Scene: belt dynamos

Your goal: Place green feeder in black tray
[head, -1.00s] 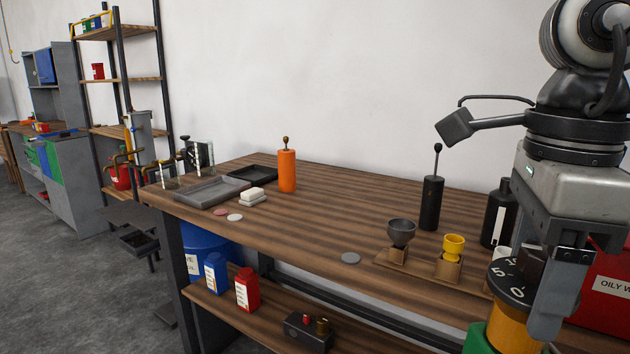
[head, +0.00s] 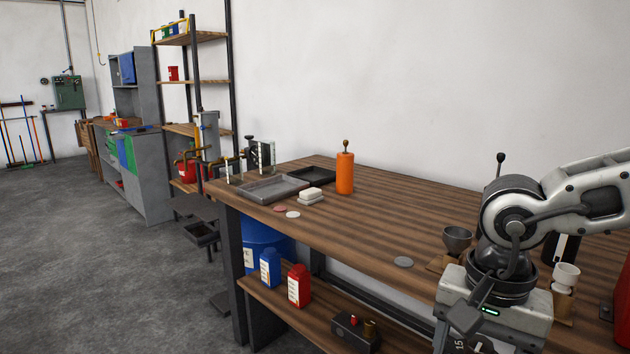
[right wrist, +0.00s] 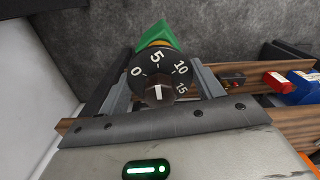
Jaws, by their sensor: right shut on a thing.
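The green feeder shows in the right wrist view as a green end (right wrist: 158,38) with a black numbered dial (right wrist: 160,75) facing the camera. My right gripper (right wrist: 162,82) is shut on it, one finger on each side of the dial. In the head view the right gripper's body hangs in front of the table's near edge at lower right. Its fingers and most of the feeder are out of frame there. The black tray (head: 318,175) lies at the back left of the tabletop, behind a grey tray, and looks empty. My left gripper is not in view.
The grey tray (head: 262,193), white blocks (head: 311,197) and an orange bottle (head: 345,174) stand around the black tray. A grey cup (head: 457,238) and a white cup (head: 566,274) stand near my right arm. The middle of the wooden tabletop (head: 400,215) is mostly clear.

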